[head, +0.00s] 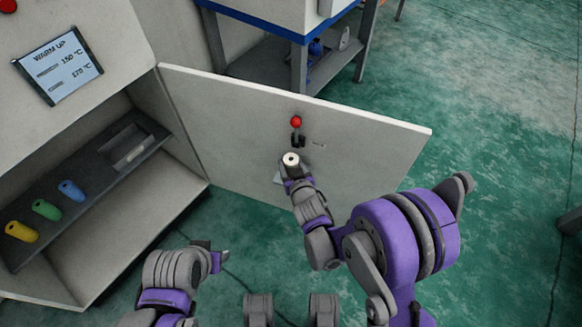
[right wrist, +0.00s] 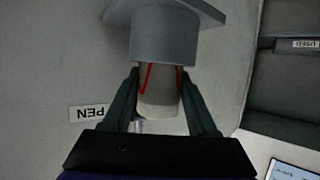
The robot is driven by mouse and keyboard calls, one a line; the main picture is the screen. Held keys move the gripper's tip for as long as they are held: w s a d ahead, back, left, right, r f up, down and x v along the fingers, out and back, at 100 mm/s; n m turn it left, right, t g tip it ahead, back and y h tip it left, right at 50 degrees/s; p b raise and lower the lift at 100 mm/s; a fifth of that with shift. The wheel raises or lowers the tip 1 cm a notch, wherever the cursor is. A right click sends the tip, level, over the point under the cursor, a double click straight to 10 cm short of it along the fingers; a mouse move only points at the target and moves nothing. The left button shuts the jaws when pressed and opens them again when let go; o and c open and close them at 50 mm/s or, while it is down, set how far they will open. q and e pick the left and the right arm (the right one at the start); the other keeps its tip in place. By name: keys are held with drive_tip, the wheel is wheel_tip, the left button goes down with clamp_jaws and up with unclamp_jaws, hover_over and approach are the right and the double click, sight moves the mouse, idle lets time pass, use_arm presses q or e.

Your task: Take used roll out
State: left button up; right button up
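The machine door (head: 370,140) stands open, with a red knob (head: 296,122) on its face. My right gripper (head: 291,172) is in front of the door, just below the knob. A pale roll (head: 291,158) with a hole in its end shows at its tips. In the right wrist view the roll (right wrist: 160,103) is between the two fingers, which lie against its sides. Its far end meets a grey flanged cylinder (right wrist: 165,38); whether it sits inside cannot be told. My left gripper (head: 217,257) is low, in front of the machine, with nothing visible in it.
The machine shelf (head: 95,180) holds yellow (head: 21,231), green (head: 46,209) and blue (head: 71,190) rolls and a recessed slot (head: 128,150). A USED label (right wrist: 300,44) shows in the right wrist view. A display (head: 58,65) reads WARM UP. A workbench (head: 290,45) stands behind the door. Green floor is clear at right.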

clamp_jaws()
